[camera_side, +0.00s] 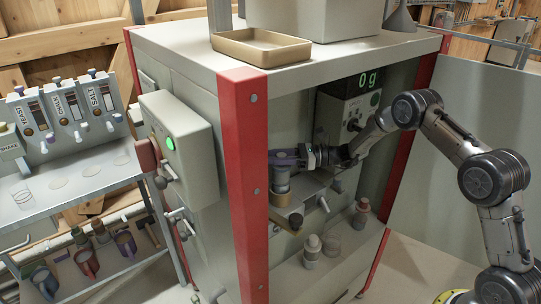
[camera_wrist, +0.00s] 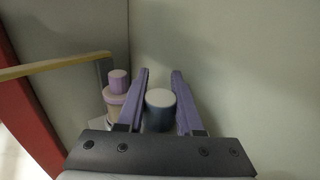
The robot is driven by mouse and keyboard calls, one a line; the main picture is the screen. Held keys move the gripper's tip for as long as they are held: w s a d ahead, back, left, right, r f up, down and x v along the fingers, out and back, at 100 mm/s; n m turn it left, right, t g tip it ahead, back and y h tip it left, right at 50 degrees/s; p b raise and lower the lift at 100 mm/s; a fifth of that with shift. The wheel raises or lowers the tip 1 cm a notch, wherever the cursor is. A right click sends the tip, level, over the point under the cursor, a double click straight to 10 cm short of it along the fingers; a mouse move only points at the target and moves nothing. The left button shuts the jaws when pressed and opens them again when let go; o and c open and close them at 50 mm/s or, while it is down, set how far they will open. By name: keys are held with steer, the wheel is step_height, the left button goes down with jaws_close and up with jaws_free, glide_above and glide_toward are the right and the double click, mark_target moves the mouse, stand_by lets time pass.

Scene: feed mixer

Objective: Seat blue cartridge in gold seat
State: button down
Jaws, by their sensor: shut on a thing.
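My gripper (camera_side: 284,158) is inside the open front bay of the mixer cabinet. In the wrist view its two purple fingers (camera_wrist: 160,92) stand on either side of the blue cartridge (camera_wrist: 160,108), which has a pale round top. In the side view the cartridge (camera_side: 281,180) hangs upright just below the fingers and looks grey-blue. I cannot tell whether the cartridge's lower end touches anything.
A purple-topped cartridge (camera_wrist: 117,88) stands left of my fingers in the wrist view, near a yellow bar (camera_wrist: 55,66). Other cartridges (camera_side: 312,248) stand on the bay's lower shelf. The red cabinet post (camera_side: 248,180) is close left of my gripper.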

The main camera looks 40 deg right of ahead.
steer(key=shift+f, duration=1.15)
steer(key=shift+c, duration=2.4)
jaws_free()
steer(key=shift+f, duration=0.15)
steer(key=shift+d, duration=0.1)
steer(key=v, duration=1.3)
steer(key=shift+s+d, duration=0.25)
steer(key=shift+s, duration=0.05)
